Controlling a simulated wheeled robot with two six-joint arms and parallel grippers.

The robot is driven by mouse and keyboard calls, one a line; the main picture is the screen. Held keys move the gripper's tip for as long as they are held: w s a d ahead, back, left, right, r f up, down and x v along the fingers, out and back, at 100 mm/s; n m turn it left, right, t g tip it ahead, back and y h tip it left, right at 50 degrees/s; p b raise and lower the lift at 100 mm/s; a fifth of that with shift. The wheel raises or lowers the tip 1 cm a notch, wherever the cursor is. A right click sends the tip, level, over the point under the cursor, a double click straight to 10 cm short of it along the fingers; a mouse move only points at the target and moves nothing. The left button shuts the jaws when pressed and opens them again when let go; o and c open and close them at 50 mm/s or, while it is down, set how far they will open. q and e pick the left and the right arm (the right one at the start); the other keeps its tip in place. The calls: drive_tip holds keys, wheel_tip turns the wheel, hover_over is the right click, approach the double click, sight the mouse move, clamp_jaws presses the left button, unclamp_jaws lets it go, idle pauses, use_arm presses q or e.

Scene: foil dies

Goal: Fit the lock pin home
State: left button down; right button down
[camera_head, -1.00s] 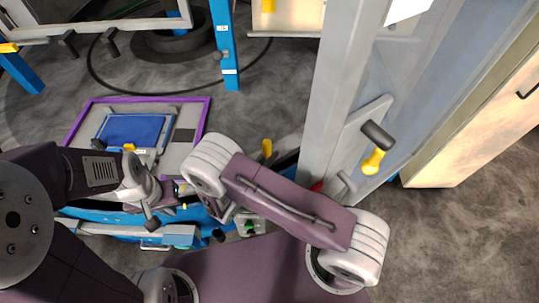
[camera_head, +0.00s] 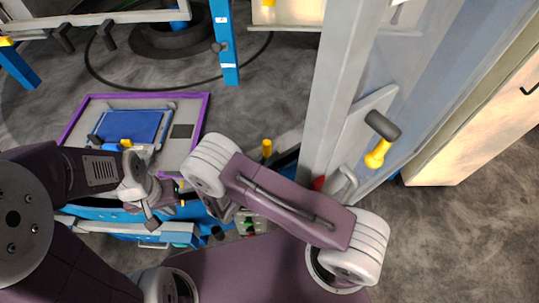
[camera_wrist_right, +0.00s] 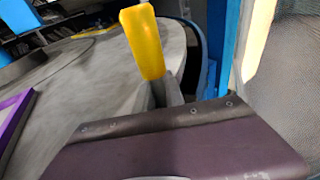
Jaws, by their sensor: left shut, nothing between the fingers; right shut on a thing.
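A yellow piece, probably the lock pin (camera_wrist_right: 142,42), stands up from the fingers of my right gripper (camera_wrist_right: 160,92) in the right wrist view. The gripper is shut on it. In the head view a yellow tip (camera_head: 267,148) shows just beyond my right arm's link, which hides the right gripper's fingers. My left gripper (camera_head: 152,217) is shut and empty, low over the blue equipment at the lower left. I cannot tell which hole or seat takes the pin.
A purple-edged tray (camera_head: 82,112) with a blue panel (camera_head: 133,126) lies beyond my left arm. A blue post (camera_head: 222,45) stands at the back. Grey floor lies between.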

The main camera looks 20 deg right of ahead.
drive_tip(key=c, duration=1.3)
unclamp_jaws()
drive_tip(key=shift+c, duration=0.2)
drive_tip(key=shift+f, duration=0.1)
drive_tip(key=shift+a, duration=0.1)
drive_tip(key=b+v, duration=0.2)
drive_tip(key=v, duration=0.7)
drive_tip(key=shift+b, duration=0.3)
